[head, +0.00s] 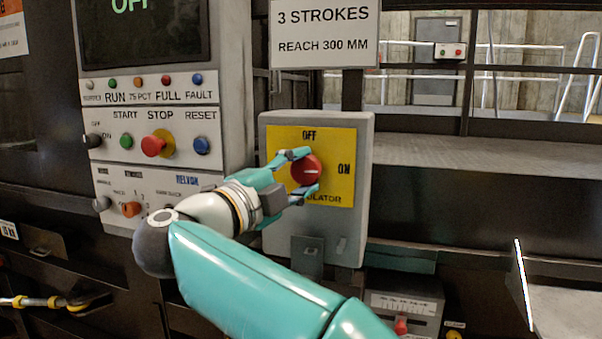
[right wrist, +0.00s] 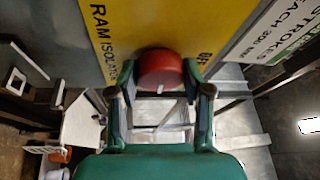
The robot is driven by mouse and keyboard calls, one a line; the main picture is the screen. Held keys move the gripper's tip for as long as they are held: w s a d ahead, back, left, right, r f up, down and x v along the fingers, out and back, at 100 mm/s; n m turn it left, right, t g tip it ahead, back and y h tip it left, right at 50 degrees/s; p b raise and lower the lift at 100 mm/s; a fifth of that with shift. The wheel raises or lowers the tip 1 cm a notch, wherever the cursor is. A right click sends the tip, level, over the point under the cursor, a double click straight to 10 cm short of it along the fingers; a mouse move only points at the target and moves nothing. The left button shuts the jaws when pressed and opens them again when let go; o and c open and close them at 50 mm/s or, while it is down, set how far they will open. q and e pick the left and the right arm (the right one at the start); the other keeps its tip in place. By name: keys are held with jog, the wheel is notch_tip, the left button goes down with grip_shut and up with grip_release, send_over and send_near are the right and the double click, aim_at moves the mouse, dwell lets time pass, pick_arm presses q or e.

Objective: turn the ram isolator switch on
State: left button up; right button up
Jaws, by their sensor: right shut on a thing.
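The ram isolator switch is a red round knob (head: 309,161) on a yellow plate (head: 343,140) of a grey box (head: 274,132). A pale line on the knob lies about level, in line with the ON label. My right gripper (head: 305,171) comes from the left and is shut on the knob, one finger above and one below. In the right wrist view the red knob (right wrist: 160,66) sits between the fingertips of the right gripper (right wrist: 160,82). My left gripper is not in view.
A control panel (head: 181,62) with a screen, lamps and buttons stands left of the box. A sign (head: 323,32) reading 3 STROKES hangs above the box. A grey ledge (head: 480,152) runs to the right, with railings behind it.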

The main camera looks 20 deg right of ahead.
jog(key=shift+f+m+g, duration=0.15)
jog(key=shift+m+g, duration=0.15)
jog(key=shift+m, duration=0.2)
jog(key=o, duration=1.2)
jog(key=shift+d, duration=0.15)
jog(key=shift+c, duration=0.2)
